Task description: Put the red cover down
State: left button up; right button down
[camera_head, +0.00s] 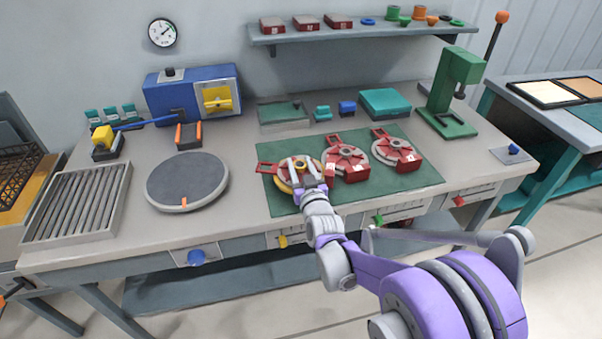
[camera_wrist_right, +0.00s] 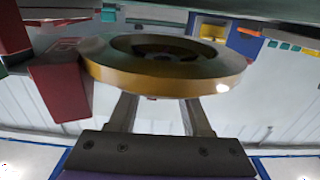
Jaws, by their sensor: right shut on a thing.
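My right gripper (camera_head: 302,170) is at the left part of the green mat (camera_head: 410,180), shut around the middle of a yellow-rimmed round disc (camera_head: 285,185). In the right wrist view the disc (camera_wrist_right: 165,70) hides the fingertips. A red looped part (camera_head: 267,168) shows on its left. A red block (camera_wrist_right: 60,85) shows close to the disc in the right wrist view; I cannot tell if they are joined. Red covers on grey round bases sit in the middle (camera_head: 347,162) and at the right (camera_head: 396,150) of the mat. My left gripper is not in view.
A grey round turntable (camera_head: 187,181) and a roller tray (camera_head: 80,205) lie on the left. A blue box (camera_head: 190,95), a teal box (camera_head: 386,103) and a green press (camera_head: 452,90) stand along the back. Bare bench lies between the turntable and mat.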

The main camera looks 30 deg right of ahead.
aim_at(300, 175)
jog(key=r, duration=0.2)
jog(key=r+p, duration=0.1)
jog(key=r, duration=0.1)
jog(key=a+r, duration=0.1)
jog(key=r, duration=0.1)
jog(key=shift+w+r, duration=0.1)
jog(key=shift+w, duration=0.2)
pick_arm(q)
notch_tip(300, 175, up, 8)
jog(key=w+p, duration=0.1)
jog(key=p, duration=0.4)
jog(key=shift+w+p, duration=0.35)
pick_arm(e)
jog(key=w+a+f+n+y, duration=0.1)
jog(key=w+a+f+y, duration=0.1)
jog(key=a, duration=0.4)
jog(key=w+a+f+n+y, duration=0.1)
jog(key=w+a+y, duration=0.1)
jog(key=a, duration=0.4)
jog(key=shift+w+a+f+n+t, duration=0.15)
jog(key=shift+w+f+n+t, duration=0.2)
jog(key=shift+w, duration=0.45)
